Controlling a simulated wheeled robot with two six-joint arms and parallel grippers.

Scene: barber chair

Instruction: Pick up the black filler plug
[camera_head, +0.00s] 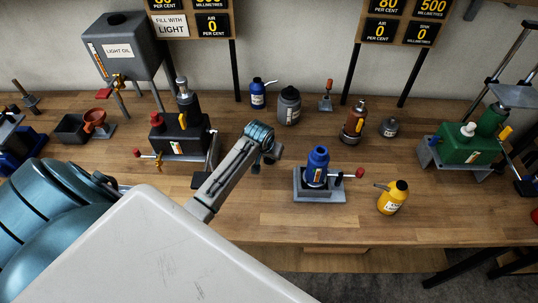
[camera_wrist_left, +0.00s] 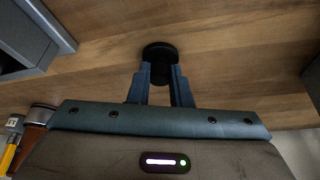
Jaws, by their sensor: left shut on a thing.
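My left gripper (camera_head: 265,155) is over the wooden workbench, between the black pump unit (camera_head: 180,138) and the blue jack (camera_head: 318,178). In the left wrist view the left gripper (camera_wrist_left: 159,82) has its fingers closed around the stem of the black filler plug (camera_wrist_left: 159,50). The plug's round, wider end sticks out beyond the fingertips, with the bench's wood behind it. In the head view the plug is too small and dark to tell apart from the gripper. My right gripper is in neither view.
A yellow oil can (camera_head: 393,198) stands right of the blue jack. A green jack (camera_head: 470,145) is at the far right. A blue can (camera_head: 258,94), a grey can (camera_head: 289,105) and a brown bottle (camera_head: 354,122) stand toward the back. Bare wood (camera_head: 262,215) lies at the front.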

